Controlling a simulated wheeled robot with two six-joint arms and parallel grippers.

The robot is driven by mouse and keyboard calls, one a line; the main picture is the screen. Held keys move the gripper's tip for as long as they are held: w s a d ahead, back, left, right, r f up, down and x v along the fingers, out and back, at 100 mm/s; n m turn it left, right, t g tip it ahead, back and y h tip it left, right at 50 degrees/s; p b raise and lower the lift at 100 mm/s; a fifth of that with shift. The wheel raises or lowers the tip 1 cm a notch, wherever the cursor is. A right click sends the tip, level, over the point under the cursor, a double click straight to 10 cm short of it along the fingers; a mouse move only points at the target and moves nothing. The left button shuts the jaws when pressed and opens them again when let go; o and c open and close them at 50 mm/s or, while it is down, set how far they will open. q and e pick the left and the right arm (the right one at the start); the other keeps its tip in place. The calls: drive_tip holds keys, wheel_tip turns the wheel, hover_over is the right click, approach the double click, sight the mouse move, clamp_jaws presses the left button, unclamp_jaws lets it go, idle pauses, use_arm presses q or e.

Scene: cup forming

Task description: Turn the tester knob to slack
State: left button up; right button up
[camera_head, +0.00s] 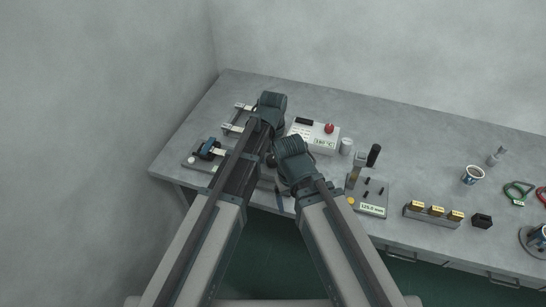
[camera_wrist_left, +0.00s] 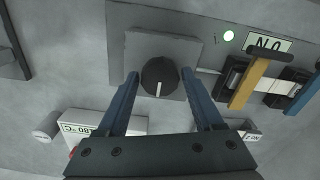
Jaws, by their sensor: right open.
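The tester's round black knob (camera_wrist_left: 159,76) has a white mark that points down in the left wrist view. It sits on a raised grey block of the tester (camera_wrist_left: 120,18), whose plate carries a green light and a label reading "0 N" upside down. My left gripper (camera_wrist_left: 159,74) has one finger on each side of the knob, close to its edges; I cannot tell if they touch. In the head view my left gripper's wrist (camera_head: 271,105) and my right gripper's wrist (camera_head: 293,160) block most of the tester. The right fingers are mostly hidden below.
A white box (camera_head: 312,138) with a red button reads 180 °C. A grey cylinder (camera_head: 346,146) and a gauge stand (camera_head: 372,209) reading 125.0 mm are right of my arms. A clamp fixture (camera_head: 207,150) is at left. A yellow-topped rack and a cup (camera_head: 473,175) stand further right.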

sight(273, 159)
use_arm(q)
drive_tip(key=shift+o, duration=1)
wheel_tip(273, 159, up, 14)
drive_tip(key=p, duration=1.4)
drive_tip(key=shift+f, duration=0.2)
wheel_tip(273, 159, down, 13)
drive_tip(key=b, duration=1.3)
drive_tip(key=shift+r, duration=0.15)
